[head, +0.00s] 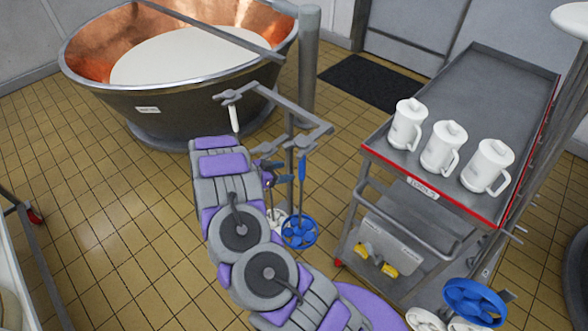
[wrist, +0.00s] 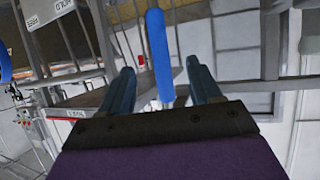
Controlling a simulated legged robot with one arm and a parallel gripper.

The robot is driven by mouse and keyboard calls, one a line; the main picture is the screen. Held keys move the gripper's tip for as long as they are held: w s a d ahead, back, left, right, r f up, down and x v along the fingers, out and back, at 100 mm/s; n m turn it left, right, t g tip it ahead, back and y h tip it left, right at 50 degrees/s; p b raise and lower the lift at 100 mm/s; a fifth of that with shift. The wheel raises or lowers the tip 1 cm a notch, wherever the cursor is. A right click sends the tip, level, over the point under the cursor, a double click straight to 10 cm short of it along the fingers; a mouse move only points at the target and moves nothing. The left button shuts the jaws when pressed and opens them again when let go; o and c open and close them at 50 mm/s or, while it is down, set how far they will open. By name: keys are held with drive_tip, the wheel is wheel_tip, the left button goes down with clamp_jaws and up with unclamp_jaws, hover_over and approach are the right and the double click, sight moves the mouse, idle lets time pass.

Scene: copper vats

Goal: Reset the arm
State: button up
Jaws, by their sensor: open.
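My gripper (head: 274,166) is open and empty at the end of my grey and purple arm, beside a hanging rack in the head view. In the wrist view my gripper (wrist: 162,88) has its two dark fingers spread apart. A blue handle (wrist: 158,50) shows between and beyond the fingers; I cannot tell how far past the tips it is. In the head view this appears to be the blue-handled tool (head: 302,165) hanging from the rack, just right of my gripper. My arm partly hides the lower rack.
A metal rack (head: 310,130) with a blue round tool (head: 300,232) stands close to my arm. A copper vat (head: 190,105) of white liquid is behind left. A steel cart (head: 480,85) with three white jugs (head: 443,146) is right. Tiled floor (head: 110,230) is clear at left.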

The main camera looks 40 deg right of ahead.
drive_tip(key=v, duration=0.9)
drive_tip(key=w+a+r+n+t+y, duration=0.55)
drive_tip(key=w+a+r+t, duration=0.6)
drive_tip(key=w, duration=0.55)
drive_tip(key=s+a+r+n+t+y, duration=0.1)
drive_tip(key=s+a+r+n+y, duration=0.15)
drive_tip(key=a+r+y, duration=0.4)
drive_tip(key=s+a+r+n+y, duration=0.1)
drive_tip(key=a+r+n+y, duration=0.25)
drive_tip(key=a+r, duration=0.65)
drive_tip(key=s+a+r+n+g+y, duration=0.1)
drive_tip(key=s+a+n+g, duration=0.2)
drive_tip(key=s, duration=0.7)
drive_tip(key=s+a+n+g+y, duration=0.15)
drive_tip(key=s+a+n, duration=0.3)
drive_tip(key=s, duration=0.45)
drive_tip(key=s+d+f+g+h, duration=0.1)
drive_tip(key=s+d, duration=0.3)
drive_tip(key=s, duration=0.6)
drive_tip(key=s+d+f+g+h, duration=0.1)
drive_tip(key=s+d+g, duration=0.3)
drive_tip(key=s, duration=0.7)
drive_tip(key=s+d+f+n+g+h, duration=0.1)
drive_tip(key=s+d, duration=0.4)
drive_tip(key=s, duration=0.5)
drive_tip(key=shift+s+g+h+p, duration=0.4)
drive_tip(key=shift+g+h, duration=0.3)
drive_tip(key=shift+h, duration=0.4)
drive_tip(key=shift+w+d+f, duration=0.1)
drive_tip(key=shift+w+f, duration=0.05)
